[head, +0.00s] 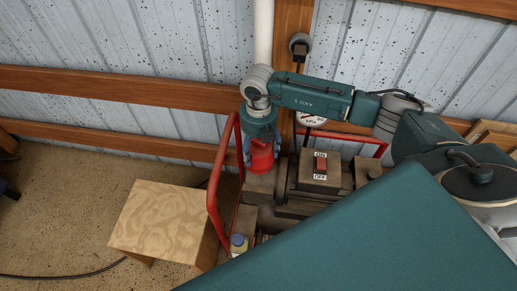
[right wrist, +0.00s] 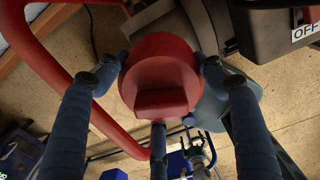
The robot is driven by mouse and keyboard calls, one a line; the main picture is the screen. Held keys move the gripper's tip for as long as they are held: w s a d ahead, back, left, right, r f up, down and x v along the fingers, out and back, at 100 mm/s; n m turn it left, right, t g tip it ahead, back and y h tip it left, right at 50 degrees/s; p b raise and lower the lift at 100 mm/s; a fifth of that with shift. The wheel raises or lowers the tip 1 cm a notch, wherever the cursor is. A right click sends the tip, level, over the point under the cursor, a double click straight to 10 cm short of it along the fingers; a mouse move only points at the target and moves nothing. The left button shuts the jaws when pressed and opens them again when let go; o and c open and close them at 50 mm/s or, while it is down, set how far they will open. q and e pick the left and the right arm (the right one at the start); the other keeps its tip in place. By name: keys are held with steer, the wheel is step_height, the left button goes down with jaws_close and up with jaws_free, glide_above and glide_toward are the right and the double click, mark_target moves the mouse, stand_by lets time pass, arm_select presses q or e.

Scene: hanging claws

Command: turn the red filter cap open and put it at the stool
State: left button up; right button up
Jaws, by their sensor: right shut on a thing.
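The red filter cap (head: 262,157) is on the machine with the red tube frame, below the wrist of my right arm in the head view. It fills the middle of the right wrist view (right wrist: 160,75), with a raised grip bar across it. My right gripper (head: 260,148) is shut on the cap, its blue fingers touching the rim on both sides. Whether the cap is still seated on its neck is hidden. The wooden stool (head: 160,222) stands left of the machine, its visible top bare. My left gripper is not in view.
The machine's red tube frame (head: 216,185) stands between the cap and the stool. An ON/OFF switch box (head: 320,171) and a gauge (head: 311,117) are right of the cap. A small bottle with a blue lid (head: 238,244) is at the frame's front. A cable (head: 75,275) lies on the floor.

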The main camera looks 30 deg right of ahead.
mark_target(259, 141)
steer(key=n+b, duration=0.1)
steer(key=n, duration=0.2)
steer(key=shift+s+d+f, duration=0.1)
steer(key=o, duration=2)
steer(key=shift+n, duration=0.3)
steer(key=shift+r, duration=0.25)
steer(key=shift+r+p, duration=2)
steer(key=shift+r, duration=0.85)
